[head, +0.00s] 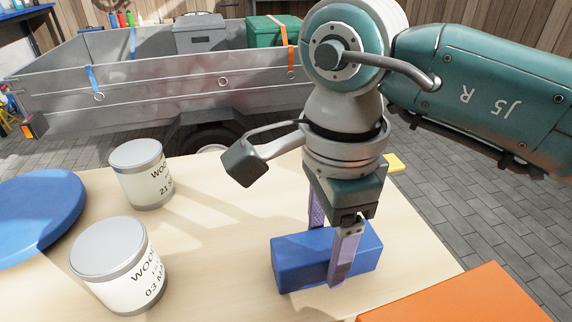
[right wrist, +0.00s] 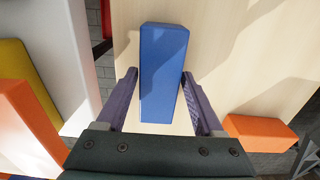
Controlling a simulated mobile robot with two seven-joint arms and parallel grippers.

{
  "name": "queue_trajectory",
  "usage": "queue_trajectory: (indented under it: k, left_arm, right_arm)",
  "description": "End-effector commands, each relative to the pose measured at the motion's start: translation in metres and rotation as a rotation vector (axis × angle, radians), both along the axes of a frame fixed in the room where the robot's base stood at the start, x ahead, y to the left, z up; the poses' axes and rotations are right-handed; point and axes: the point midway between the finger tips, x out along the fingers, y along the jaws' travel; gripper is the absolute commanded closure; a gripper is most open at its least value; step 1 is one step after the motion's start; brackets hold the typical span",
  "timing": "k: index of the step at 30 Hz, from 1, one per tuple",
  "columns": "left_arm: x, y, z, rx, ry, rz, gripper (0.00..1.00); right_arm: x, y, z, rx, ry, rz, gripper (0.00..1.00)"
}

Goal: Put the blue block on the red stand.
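The blue block (head: 300,262) lies on the wooden bench top. It also shows in the right wrist view (right wrist: 164,60). My right gripper (head: 328,250) points down over it, with one finger on its far side and one in front of its near side. In the right wrist view, the fingers (right wrist: 160,90) stand apart on either side of the block with narrow gaps. An orange-red flat-topped piece (head: 465,300), perhaps the red stand, is cut off at the bottom right of the head view. My left gripper is not in view.
Two white labelled tins (head: 142,175) (head: 118,265) stand left of the block. A blue round disc (head: 35,212) is at the far left. A small yellow piece (head: 393,162) lies at the bench's far edge. A grey metal trailer (head: 180,85) stands behind the bench.

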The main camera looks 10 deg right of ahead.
Motion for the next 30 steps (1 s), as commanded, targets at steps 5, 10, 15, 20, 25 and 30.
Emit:
queue_trajectory:
  k: [5,10,15,20,25,30]
  left_arm:
    - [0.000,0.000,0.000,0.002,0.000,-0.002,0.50]
    - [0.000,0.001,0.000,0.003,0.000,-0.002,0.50]
    - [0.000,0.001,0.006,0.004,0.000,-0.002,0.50]
    - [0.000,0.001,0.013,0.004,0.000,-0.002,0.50]
    - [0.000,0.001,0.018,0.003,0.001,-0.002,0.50]
    - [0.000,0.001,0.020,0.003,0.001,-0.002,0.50]
  right_arm:
    - [0.000,0.000,0.000,0.000,0.001,0.000,0.14]
    - [0.000,0.000,0.000,0.000,0.001,0.000,0.14]
    - [0.001,0.000,0.013,0.001,-0.004,0.001,0.14]
    - [0.002,0.000,0.046,0.001,-0.007,0.001,0.14]
    - [0.001,0.000,0.085,-0.001,-0.005,0.001,0.14]
    - [0.001,0.000,0.112,-0.001,-0.004,0.000,0.14]
